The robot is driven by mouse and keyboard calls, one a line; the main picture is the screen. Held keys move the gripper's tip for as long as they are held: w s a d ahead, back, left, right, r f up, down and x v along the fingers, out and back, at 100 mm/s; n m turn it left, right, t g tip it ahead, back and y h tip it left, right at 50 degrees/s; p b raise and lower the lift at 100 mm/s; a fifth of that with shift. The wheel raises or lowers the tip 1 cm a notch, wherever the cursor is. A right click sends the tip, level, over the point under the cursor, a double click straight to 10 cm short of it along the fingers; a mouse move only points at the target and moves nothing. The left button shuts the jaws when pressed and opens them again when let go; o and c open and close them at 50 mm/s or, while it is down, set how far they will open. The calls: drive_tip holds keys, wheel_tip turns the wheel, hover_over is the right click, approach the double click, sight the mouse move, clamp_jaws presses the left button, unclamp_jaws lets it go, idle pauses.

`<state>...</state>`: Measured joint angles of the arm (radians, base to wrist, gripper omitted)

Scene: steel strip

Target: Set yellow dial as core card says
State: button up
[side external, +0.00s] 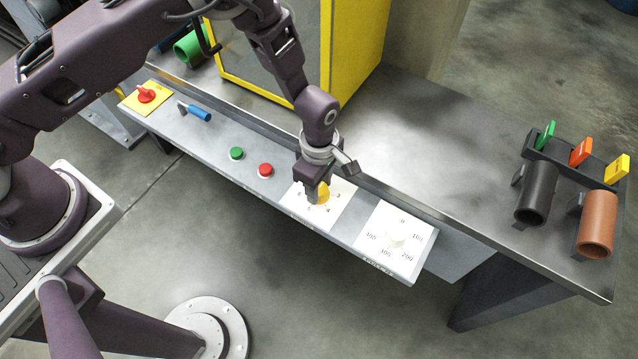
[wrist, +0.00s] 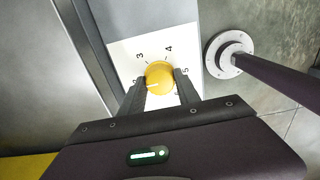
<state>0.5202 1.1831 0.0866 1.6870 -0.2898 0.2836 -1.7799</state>
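The yellow dial (side external: 323,192) sits on a white numbered plate (side external: 338,212) on the front panel. My gripper (side external: 312,192) is down over it. In the wrist view the yellow dial (wrist: 160,76) lies between the two fingers of my gripper (wrist: 160,84), which appear to press its sides. Its white mark points to the lower left, near a partly covered number; 3, 4 and 5 show around it. Green (side external: 545,135), orange (side external: 580,151) and yellow (side external: 617,169) cards stand on a rack at the right; their writing is too small to read.
A white dial (side external: 396,239) on its own plate is to the right. Black (side external: 535,195) and brown (side external: 596,225) tubes hang at the rack; a green roll (side external: 190,47) is at the back left.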

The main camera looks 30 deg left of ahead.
clamp_jaws()
